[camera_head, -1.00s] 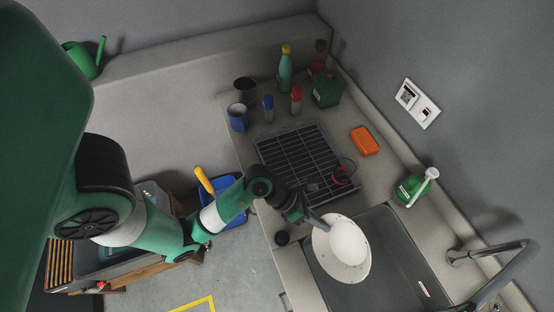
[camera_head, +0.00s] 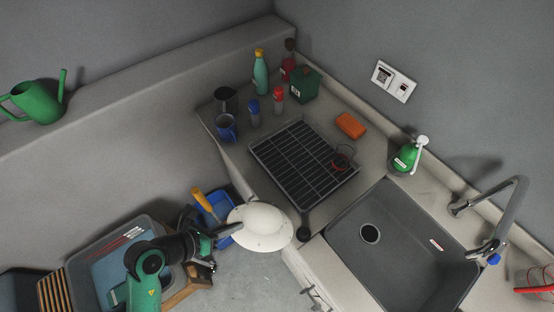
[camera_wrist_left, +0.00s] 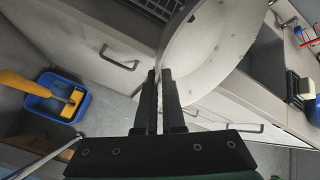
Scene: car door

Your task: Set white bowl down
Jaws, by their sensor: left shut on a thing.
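The white bowl (camera_head: 262,228) is in my left gripper (camera_head: 232,229), held by its rim in the air in front of the counter's left end. In the left wrist view the bowl (camera_wrist_left: 210,48) fills the upper middle, tilted, with small dark marks inside. The left gripper's fingers (camera_wrist_left: 166,88) are shut on the bowl's edge there. My right gripper is in neither current view.
The dark drying rack (camera_head: 303,163) lies on the counter with a red-rimmed item on it. A blue bin (camera_head: 216,207) with a yellow-handled tool stands on the floor. Bottles and cups line the back.

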